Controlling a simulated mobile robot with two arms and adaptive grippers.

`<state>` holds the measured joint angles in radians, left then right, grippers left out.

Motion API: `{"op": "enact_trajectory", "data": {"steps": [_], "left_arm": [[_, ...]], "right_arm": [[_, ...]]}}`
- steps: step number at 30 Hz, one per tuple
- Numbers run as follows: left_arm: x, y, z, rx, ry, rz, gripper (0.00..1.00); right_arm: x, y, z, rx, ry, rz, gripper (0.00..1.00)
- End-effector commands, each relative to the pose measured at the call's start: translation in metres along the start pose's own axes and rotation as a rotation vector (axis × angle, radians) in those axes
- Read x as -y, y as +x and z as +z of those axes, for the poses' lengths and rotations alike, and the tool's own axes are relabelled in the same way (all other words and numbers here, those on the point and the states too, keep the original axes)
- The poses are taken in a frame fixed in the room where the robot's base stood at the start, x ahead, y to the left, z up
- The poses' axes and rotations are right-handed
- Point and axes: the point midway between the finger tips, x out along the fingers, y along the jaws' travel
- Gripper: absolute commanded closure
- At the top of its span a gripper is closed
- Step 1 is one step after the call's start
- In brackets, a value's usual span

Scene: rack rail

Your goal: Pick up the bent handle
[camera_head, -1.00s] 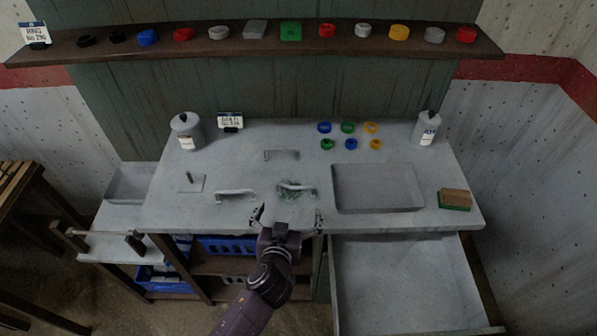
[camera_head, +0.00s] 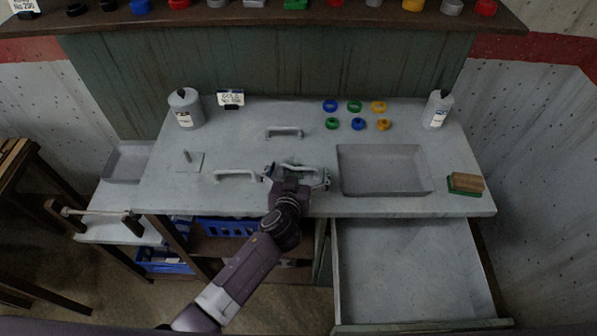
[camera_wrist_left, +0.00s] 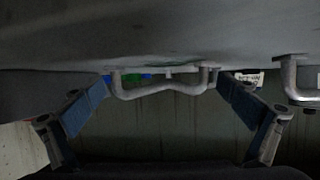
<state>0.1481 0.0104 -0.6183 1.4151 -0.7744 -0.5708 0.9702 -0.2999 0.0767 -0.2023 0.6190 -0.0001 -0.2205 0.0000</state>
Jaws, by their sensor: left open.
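The bent handle (camera_head: 304,168) is a pale grey bar handle near the front middle of the grey worktop. It is partly hidden by my gripper in the head view. In the wrist view the handle (camera_wrist_left: 163,92) appears upside down, with a kinked bar. My left gripper (camera_head: 298,175) is open around it, one finger beyond each end. In the wrist view the gripper (camera_wrist_left: 165,105) shows gaps between its blue-padded fingers and the handle. I cannot tell the exact depth between them. My right gripper is not in view.
Two other handles stand close by, one to the left (camera_head: 237,176) and one behind (camera_head: 284,132). A grey tray (camera_head: 384,148) lies right. Several coloured rings (camera_head: 354,106), two canisters (camera_head: 185,108) and a brush (camera_head: 466,183) are on the worktop. An open drawer (camera_head: 410,270) juts out in front.

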Motion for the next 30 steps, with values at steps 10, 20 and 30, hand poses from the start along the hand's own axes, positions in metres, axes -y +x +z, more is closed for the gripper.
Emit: {"op": "enact_trajectory", "data": {"steps": [10,20,30], "left_arm": [[-0.0003,0.0027,-0.0004,0.001,-0.001,0.0,0.07],[-0.0003,0.0026,-0.0005,0.0,-0.001,0.0,0.39],[-0.0002,0.0007,-0.0057,-0.001,-0.002,0.0,0.39]], "right_arm": [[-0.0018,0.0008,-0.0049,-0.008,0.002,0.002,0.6],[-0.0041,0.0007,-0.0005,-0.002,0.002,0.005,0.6],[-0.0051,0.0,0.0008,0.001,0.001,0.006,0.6]]}}
